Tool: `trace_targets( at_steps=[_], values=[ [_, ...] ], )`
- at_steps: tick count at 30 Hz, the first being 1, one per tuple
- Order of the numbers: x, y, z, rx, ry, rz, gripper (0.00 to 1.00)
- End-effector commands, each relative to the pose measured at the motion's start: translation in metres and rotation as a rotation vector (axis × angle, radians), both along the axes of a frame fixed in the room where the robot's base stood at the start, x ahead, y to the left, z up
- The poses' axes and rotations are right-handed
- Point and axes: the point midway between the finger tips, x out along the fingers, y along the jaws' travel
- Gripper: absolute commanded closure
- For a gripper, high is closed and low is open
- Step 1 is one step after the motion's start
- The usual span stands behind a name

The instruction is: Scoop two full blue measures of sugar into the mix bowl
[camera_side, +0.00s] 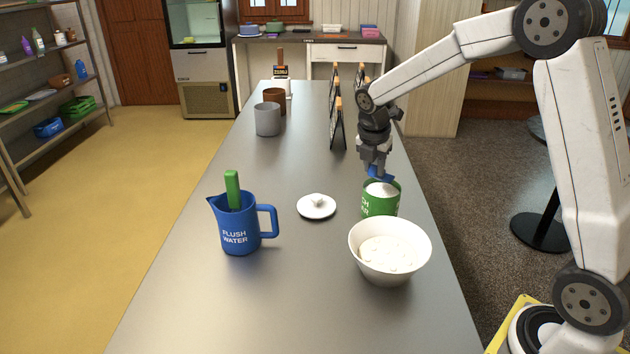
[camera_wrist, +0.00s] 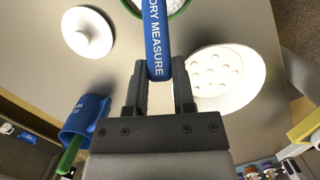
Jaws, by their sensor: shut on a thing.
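My gripper (camera_side: 376,167) is shut on the handle of the blue measure (camera_side: 381,173), which reads "DRY MEASURE" in the wrist view (camera_wrist: 154,35). The gripper is right above the green canister (camera_side: 380,207), which is open and shows white sugar near its rim. The measure's cup is at the canister's mouth; whether it holds sugar is hidden.
A white knobbed lid (camera_side: 316,207) lies left of the canister. A blue "FLUSH WATER" jug (camera_side: 236,232) with a green-handled tool (camera_side: 232,190) stands farther left. The counter's front left is clear.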

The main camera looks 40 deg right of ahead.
Motion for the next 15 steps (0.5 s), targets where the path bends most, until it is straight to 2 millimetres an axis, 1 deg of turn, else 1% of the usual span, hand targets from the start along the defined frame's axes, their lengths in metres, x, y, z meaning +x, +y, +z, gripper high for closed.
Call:
trace_targets(
  at_steps=[6, 15],
  values=[
    [-0.001, 0.000, -0.016, 0.001, 0.002, -0.001, 1.00],
    [0.000, 0.000, -0.033, -0.001, 0.002, 0.000, 1.00]
  ],
)
